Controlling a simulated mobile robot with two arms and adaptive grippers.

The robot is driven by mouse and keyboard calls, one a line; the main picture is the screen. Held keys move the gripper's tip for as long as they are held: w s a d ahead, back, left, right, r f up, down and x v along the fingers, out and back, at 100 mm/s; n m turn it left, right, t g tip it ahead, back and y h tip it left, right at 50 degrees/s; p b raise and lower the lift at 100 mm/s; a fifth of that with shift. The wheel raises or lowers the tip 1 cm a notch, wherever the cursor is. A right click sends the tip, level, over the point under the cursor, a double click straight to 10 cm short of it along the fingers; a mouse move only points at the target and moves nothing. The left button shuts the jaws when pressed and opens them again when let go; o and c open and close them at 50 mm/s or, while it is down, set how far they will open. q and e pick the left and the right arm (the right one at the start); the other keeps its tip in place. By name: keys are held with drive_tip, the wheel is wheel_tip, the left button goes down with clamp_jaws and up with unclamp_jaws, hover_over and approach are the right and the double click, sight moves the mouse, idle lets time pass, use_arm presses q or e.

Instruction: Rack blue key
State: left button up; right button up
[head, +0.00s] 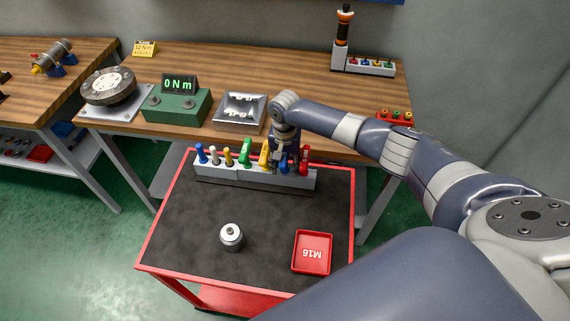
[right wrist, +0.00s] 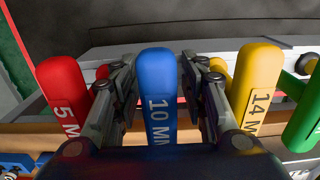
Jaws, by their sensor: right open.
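The blue key, marked 10 MM (right wrist: 157,90), stands between the two fingers of my right gripper (right wrist: 158,72) in the right wrist view. The fingers are open, one on each side of it, with no clear grip. In the head view my right gripper (head: 277,158) is low over the right part of the grey key rack (head: 240,185), and the blue key (head: 284,168) shows just beside it in the rack row. A second blue-handled key (head: 200,153) stands at the rack's left end. My left gripper is out of view.
A red 5 MM key (right wrist: 62,95) and a yellow 14 MM key (right wrist: 258,85) flank the fingers closely. The red-rimmed cart (head: 180,220) also holds a grey cylinder (head: 232,237) and a red M16 tray (head: 312,252). The wooden bench (head: 215,75) stands behind.

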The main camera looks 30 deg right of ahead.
drive_tip(key=shift+r, duration=0.15)
wheel_tip(320, 180, up, 12)
drive_tip(key=shift+f, duration=0.15)
drive_tip(key=shift+s+f, duration=0.1)
idle(0.5)
